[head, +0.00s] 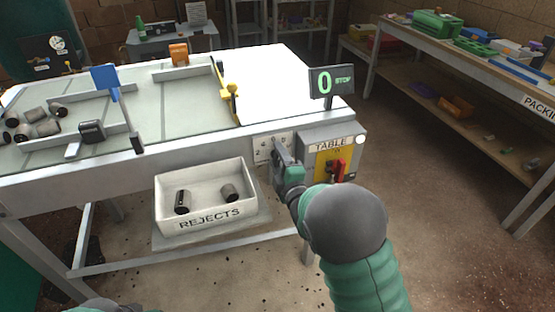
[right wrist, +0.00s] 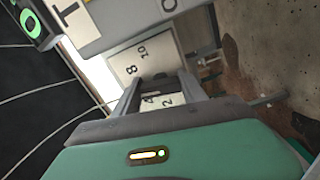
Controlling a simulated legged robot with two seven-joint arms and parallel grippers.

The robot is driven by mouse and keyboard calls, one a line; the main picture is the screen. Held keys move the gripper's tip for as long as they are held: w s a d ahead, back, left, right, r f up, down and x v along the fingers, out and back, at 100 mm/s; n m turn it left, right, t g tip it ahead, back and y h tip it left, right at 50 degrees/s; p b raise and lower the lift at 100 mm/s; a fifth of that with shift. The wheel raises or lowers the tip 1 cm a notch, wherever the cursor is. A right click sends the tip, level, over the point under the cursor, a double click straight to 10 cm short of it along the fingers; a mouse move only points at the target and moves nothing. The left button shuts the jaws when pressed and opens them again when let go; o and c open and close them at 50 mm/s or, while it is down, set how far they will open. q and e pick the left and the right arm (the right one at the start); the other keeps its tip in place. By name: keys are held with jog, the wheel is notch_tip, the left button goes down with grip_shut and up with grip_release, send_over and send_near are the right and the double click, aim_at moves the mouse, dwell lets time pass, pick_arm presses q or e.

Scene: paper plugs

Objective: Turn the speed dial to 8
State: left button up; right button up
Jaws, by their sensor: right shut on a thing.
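The dial plate (head: 263,150) is a pale panel on the front of the table, left of the yellow TABLE panel. In the right wrist view the plate (right wrist: 137,60) shows the numbers 8, 10, 2 and 4. My right gripper (head: 283,156) is at the plate, its two fingers (right wrist: 160,84) shut on the speed dial. The dial is mostly hidden by the fingers, and I cannot tell where its pointer stands. The display (head: 331,82) reads 0 STOP in green. My left gripper is not in view.
A red switch (head: 336,168) sits on the yellow panel (head: 322,159), close to the right of my gripper. Several plugs (head: 37,128) lie on the table's left.

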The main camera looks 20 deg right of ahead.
jog(key=m, duration=0.2)
jog(key=f+m+b, duration=0.1)
jog(key=m, duration=0.2)
jog(key=shift+s+m, duration=0.1)
jog(key=shift+m, duration=0.2)
dwell(0.4)
jog(key=o, duration=1.4)
jog(key=shift+c, duration=0.2)
jog(key=shift+r, duration=0.2)
